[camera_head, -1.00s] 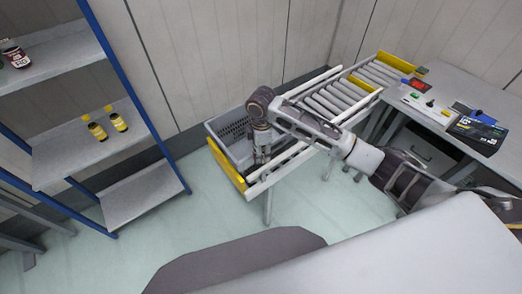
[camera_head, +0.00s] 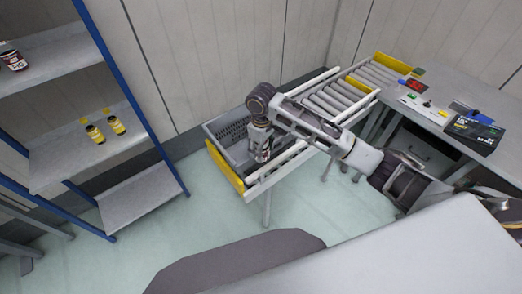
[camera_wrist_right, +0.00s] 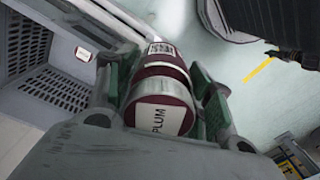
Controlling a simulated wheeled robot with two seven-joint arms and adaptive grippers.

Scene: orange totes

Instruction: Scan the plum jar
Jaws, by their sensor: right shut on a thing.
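The plum jar (camera_wrist_right: 162,98) is dark red with a white label reading PLUM and a code patch on its far part. My right gripper (camera_wrist_right: 160,90) is shut on it, with green-lined fingers on both sides. In the head view the right gripper (camera_head: 262,150) is over the grey crate (camera_head: 214,127) at the near end of the conveyor. Part of the jar (camera_head: 265,156) shows below the gripper there. My left gripper is not in view.
A blue-framed shelf (camera_head: 60,65) at left holds two yellow jars (camera_head: 105,128) and a dark jar (camera_head: 12,60). Floor in front is clear.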

